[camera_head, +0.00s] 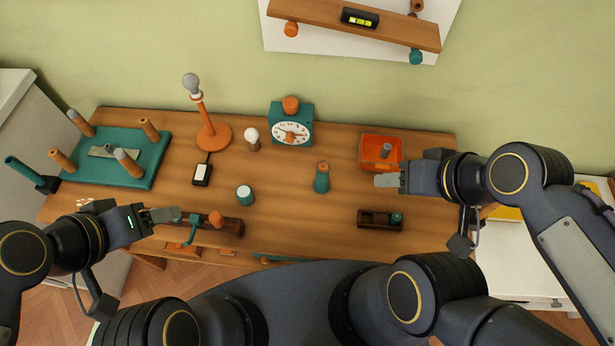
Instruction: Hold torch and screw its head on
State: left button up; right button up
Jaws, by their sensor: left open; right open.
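A teal upright piece with a narrower orange top (321,178) stands on the middle of the table; it looks like the torch body. A short teal piece with a white round top (245,195) stands to its left and looks like the torch head. The two are apart. My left gripper (172,214) is open and empty, left of the white-topped piece, by the teal clamp at the front edge. My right gripper (384,180) is open and empty, right of the orange-topped piece and at the front of the orange tray.
An orange tray (367,140) holds a grey cylinder (386,150). A dark wooden block with a teal knob (376,221) lies front right. Behind stand a clock (292,131), a bulb (252,137) and an orange lamp (213,136). A teal peg board (143,173) is at left.

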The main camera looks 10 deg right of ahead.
aim_at(322, 184)
jog(key=i+j, duration=0.1)
jog(key=j, duration=0.75)
jog(key=i+j, duration=0.1)
jog(key=j, duration=1.6)
jog(key=z, duration=2.8)
jog(key=j, duration=0.1)
